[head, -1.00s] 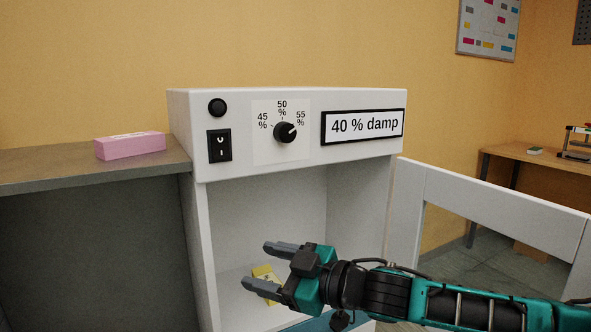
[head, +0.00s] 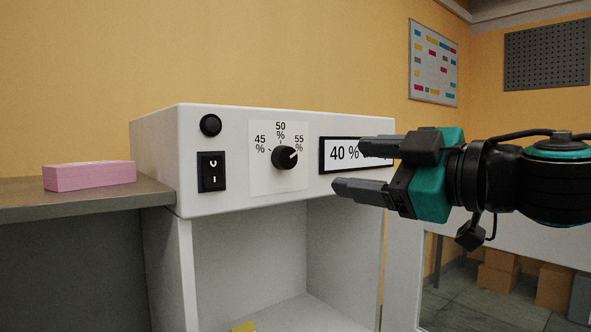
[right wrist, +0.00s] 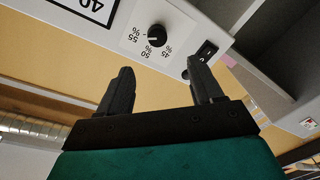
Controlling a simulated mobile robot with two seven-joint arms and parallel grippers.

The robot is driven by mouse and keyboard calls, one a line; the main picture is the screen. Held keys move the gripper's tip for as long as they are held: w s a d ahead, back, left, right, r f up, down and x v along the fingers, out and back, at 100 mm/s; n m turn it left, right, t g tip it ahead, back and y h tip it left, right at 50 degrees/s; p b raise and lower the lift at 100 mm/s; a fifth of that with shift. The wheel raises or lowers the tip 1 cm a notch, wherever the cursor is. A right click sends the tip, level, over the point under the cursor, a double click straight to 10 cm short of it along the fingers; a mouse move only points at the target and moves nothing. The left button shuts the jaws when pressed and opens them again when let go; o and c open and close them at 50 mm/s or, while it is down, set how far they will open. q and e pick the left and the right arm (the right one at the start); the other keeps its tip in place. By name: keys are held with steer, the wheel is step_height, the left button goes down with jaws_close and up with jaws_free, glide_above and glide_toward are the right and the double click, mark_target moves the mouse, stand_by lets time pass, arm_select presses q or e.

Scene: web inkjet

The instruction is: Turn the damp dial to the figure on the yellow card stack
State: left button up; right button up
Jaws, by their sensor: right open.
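The damp dial (head: 285,157) is a black round knob on a white plate marked 45 %, 50 % and 55 %. Its white mark points right and slightly up, towards 55 %. The dial also shows in the right wrist view (right wrist: 156,34). The yellow card stack (head: 243,327) lies on the cabinet floor, mostly cut off by the bottom edge; no figure is readable. My right gripper (head: 349,167) is open and empty, right of the dial and apart from it, across the display. In the right wrist view its fingers (right wrist: 161,66) point towards the panel. My left gripper is out of view.
The display (head: 345,153) is partly covered by my right gripper; "40 %" shows. A black button (head: 210,125) and a rocker switch (head: 212,172) sit left of the dial. A pink block (head: 90,176) lies on the left counter. The open cabinet door is at lower right.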

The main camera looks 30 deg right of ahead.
steer(key=p, duration=0.5)
glide_toward(290, 159)
steer(key=w+p, duration=0.1)
steer(key=w, duration=0.1)
steer(key=w+a+p, duration=0.1)
steer(key=w, duration=0.2)
steer(key=shift+w+p, duration=0.45)
steer(key=shift+w, duration=0.1)
arm_select(q)
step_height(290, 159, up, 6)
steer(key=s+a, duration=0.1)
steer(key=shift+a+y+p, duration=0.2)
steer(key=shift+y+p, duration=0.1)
steer(key=shift+p, duration=0.15)
arm_select(e)
steer(key=shift+w+a, duration=0.15)
steer(key=shift+w, duration=0.55)
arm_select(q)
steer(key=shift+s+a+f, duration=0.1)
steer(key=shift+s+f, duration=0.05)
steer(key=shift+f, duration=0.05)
arm_select(e)
steer(key=shift+w, duration=0.15)
